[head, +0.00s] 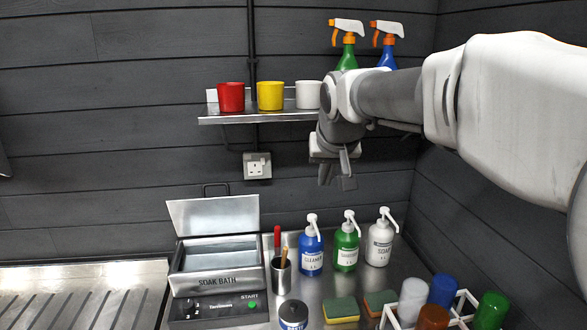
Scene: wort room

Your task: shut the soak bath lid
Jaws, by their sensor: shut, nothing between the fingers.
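The soak bath (217,283) stands on the steel counter at the back left of centre, a metal box with its name on the front. Its lid (213,215) is open, raised upright at the back edge with a dark handle on top. The basin inside shows. My gripper (335,176) hangs in the air to the right of the lid and higher, fingers pointing down. It is shut and empty, apart from everything. My arm reaches in from the right.
A shelf (262,116) with red, yellow and white cups is behind my gripper, with spray bottles at its right. Cleaner (311,250), green (347,246) and soap (380,243) pump bottles stand below. A utensil cup (281,278) is right beside the bath. Sponges and a bottle rack (463,306) are at front right.

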